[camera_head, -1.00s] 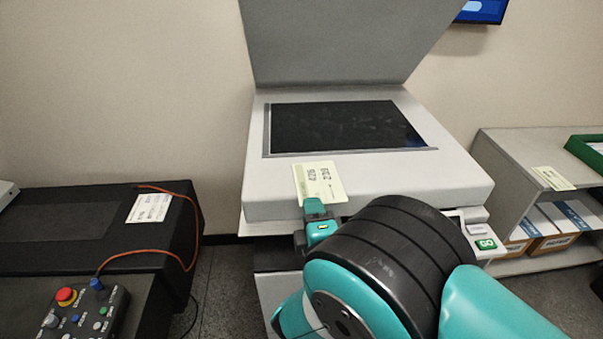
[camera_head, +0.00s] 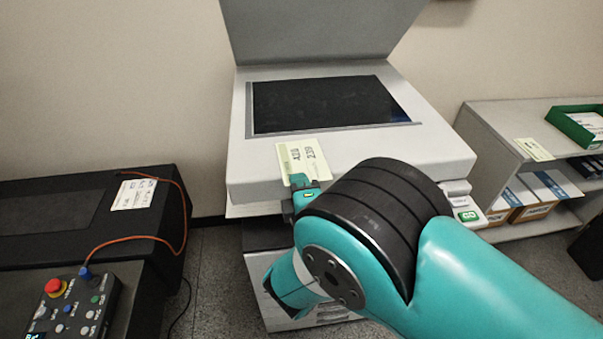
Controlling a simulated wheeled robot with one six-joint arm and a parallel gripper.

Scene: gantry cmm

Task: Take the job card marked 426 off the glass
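The scanner's dark glass (camera_head: 330,105) is bare, under a raised grey lid (camera_head: 320,35). A pale yellow card (camera_head: 303,157) with printed marks shows at the front left of the scanner top, in front of the glass. Its print is too blurred to read surely as 426. My gripper (camera_head: 302,184) is at the card's near edge and overlaps it in the picture. The fingers are small and partly hidden by my arm, so I cannot tell whether they are closed on the card.
A white card (camera_head: 134,194) lies on the black bench (camera_head: 60,210) at left, beside an orange cable (camera_head: 130,239). A control box (camera_head: 70,310) with a red button is nearer. At right, a shelf (camera_head: 500,135) holds a pale card (camera_head: 534,150) and a green tray (camera_head: 575,125).

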